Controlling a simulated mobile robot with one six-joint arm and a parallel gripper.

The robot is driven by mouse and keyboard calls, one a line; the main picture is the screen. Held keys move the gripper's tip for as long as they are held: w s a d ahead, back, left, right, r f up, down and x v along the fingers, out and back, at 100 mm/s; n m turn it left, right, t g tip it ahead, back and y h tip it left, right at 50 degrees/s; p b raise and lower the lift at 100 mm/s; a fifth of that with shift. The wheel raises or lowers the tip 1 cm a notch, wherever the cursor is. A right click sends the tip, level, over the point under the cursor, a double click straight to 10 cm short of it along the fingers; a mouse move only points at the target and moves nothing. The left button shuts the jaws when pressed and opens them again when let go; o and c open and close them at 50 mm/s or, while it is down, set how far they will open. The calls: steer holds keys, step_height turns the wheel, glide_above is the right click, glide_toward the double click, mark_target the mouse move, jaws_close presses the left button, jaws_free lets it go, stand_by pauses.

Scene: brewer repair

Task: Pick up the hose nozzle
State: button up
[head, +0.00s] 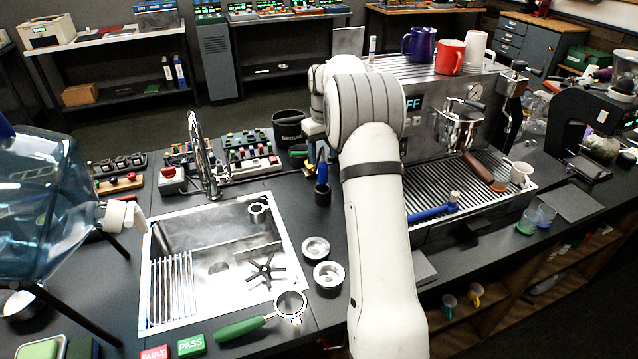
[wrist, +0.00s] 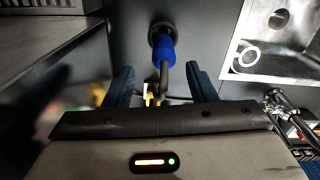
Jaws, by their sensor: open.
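A bright blue piece with a thin dark curved neck, probably the hose nozzle (wrist: 164,50), stands in a small round black holder on the dark counter. In the head view the blue piece (head: 322,173) is upright in that holder (head: 322,194), right of the sink and left of my arm. My gripper (wrist: 161,84) is open, with one dark blue finger on each side of the thin neck in the wrist view. The blue body is just ahead of the fingertips. Contact cannot be made out, and the palm hides the neck's near end.
The sink (head: 158,290) and tap (head: 203,155) are to the left. The espresso machine (head: 430,85) is right of my arm, with a blue-handled tool (head: 432,212) on its drip tray. A black cup (head: 289,128) stands behind the holder. Two small metal cups are in front.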

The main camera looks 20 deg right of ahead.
mark_target(323, 173)
steer(key=f, duration=0.2)
steer(key=f+p, duration=0.1)
steer(key=f, duration=0.1)
steer(key=f+p, duration=0.1)
steer(key=f, duration=0.2)
steer(key=shift+s+a, duration=0.2)
steer(key=shift+s, duration=0.1)
steer(key=shift+c, duration=0.3)
jaws_close()
